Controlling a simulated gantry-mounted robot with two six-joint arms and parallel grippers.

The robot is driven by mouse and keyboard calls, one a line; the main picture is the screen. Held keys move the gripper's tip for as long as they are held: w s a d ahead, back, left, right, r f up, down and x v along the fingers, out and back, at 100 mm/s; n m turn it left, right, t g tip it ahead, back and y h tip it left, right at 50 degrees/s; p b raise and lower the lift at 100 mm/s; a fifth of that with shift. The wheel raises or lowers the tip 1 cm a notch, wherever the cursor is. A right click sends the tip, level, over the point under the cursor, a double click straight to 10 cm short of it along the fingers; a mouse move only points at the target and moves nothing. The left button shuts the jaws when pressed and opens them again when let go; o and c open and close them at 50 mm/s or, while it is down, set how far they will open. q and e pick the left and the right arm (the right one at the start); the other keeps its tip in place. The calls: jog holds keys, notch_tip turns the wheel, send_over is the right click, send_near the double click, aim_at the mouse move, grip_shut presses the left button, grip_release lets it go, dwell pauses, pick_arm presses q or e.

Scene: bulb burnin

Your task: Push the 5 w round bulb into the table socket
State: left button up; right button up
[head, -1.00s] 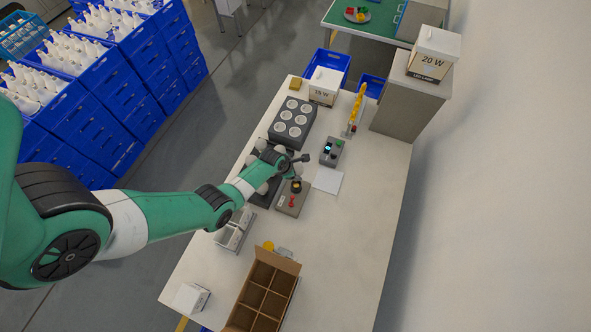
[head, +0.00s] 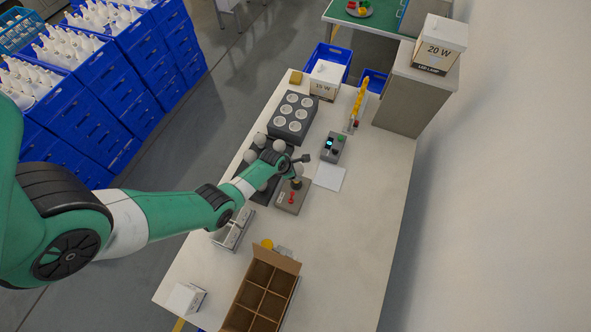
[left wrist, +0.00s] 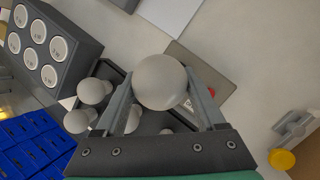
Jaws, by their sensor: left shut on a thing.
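My left gripper (head: 294,174) is above the grey socket box (head: 291,198) with the red switch, at mid-table. In the left wrist view its two fingers (left wrist: 160,98) are shut on a white round bulb (left wrist: 161,80). The bulb is in front of part of the socket box (left wrist: 218,88) in that view. It hides the socket, so I cannot tell whether the bulb's base touches it. The bulb's wattage marking is not readable. My right gripper is not in view.
A dark tray with several round bulbs (left wrist: 92,91) lies beside the socket box. A grey block with several round sockets (head: 292,118) stands behind it. A control box (head: 333,147) and white sheet (head: 329,177) are to the right. A divided carton (head: 263,292) is in front.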

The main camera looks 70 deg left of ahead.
pick_arm(q)
jog(key=shift+f+b, duration=1.55)
jog(key=shift+f, duration=0.2)
jog(key=o, duration=1.3)
jog(key=shift+r, duration=0.1)
jog(key=p+v, duration=0.9)
jog(key=v, duration=0.2)
jog(key=shift+s+r, duration=0.1)
jog(key=shift+r, duration=0.15)
